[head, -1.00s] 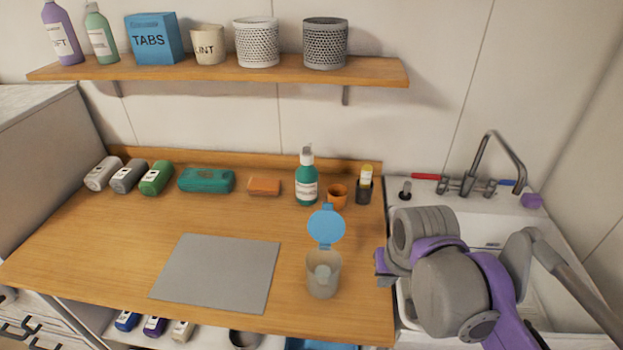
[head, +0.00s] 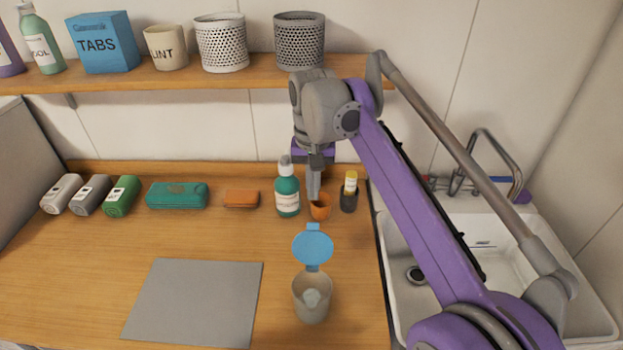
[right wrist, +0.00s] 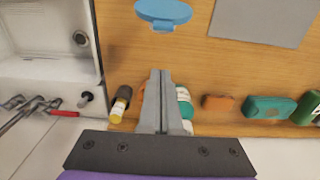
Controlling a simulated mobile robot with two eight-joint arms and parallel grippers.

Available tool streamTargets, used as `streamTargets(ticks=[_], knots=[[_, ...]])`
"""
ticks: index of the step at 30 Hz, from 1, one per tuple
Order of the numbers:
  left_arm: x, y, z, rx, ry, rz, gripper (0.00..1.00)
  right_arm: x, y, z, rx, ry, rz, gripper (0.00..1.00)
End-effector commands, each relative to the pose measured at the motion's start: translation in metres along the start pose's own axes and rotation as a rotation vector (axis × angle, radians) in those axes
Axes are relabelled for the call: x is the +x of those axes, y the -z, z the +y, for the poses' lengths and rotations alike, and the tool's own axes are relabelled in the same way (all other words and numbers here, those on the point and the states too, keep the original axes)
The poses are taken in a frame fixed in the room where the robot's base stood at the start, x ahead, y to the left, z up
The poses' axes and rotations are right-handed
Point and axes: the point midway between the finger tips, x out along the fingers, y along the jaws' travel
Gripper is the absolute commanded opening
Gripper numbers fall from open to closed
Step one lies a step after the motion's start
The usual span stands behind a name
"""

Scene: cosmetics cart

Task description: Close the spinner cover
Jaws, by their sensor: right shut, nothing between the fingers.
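The spinner (head: 312,300) is a small translucent grey cup near the front right of the wooden counter. Its blue round cover (head: 313,246) stands open, tilted up at the back of the cup. The cover also shows at the top of the right wrist view (right wrist: 163,12); the cup is out of that view. My right gripper (head: 314,197) is shut and empty, pointing down behind the cover, above or beside the orange cup. In the right wrist view its fingers (right wrist: 160,75) are pressed together, apart from the cover. My left gripper is not in view.
A green pump bottle (head: 287,192), an orange cup (head: 320,207) and a dark holder with a yellow-labelled bottle (head: 349,195) stand close around my right gripper. A grey mat (head: 193,302) lies left of the spinner. The sink (head: 510,265) is at right, the shelf (head: 180,79) above.

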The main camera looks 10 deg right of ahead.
Motion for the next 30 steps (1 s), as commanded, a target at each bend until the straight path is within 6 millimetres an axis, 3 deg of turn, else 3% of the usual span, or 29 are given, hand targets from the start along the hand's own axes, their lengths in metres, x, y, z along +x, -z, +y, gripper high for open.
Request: streamTargets(ticks=[6, 15, 30], knots=[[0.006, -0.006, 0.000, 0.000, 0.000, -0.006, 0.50, 0.048, 0.000, 0.000, 0.000, 0.000, 0.000, 0.00], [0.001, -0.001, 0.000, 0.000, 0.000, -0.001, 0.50, 0.032, -0.034, 0.000, -0.001, 0.000, 0.002, 0.00], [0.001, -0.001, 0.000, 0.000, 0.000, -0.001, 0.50, 0.031, -0.037, 0.000, -0.001, 0.000, 0.005, 0.00]])
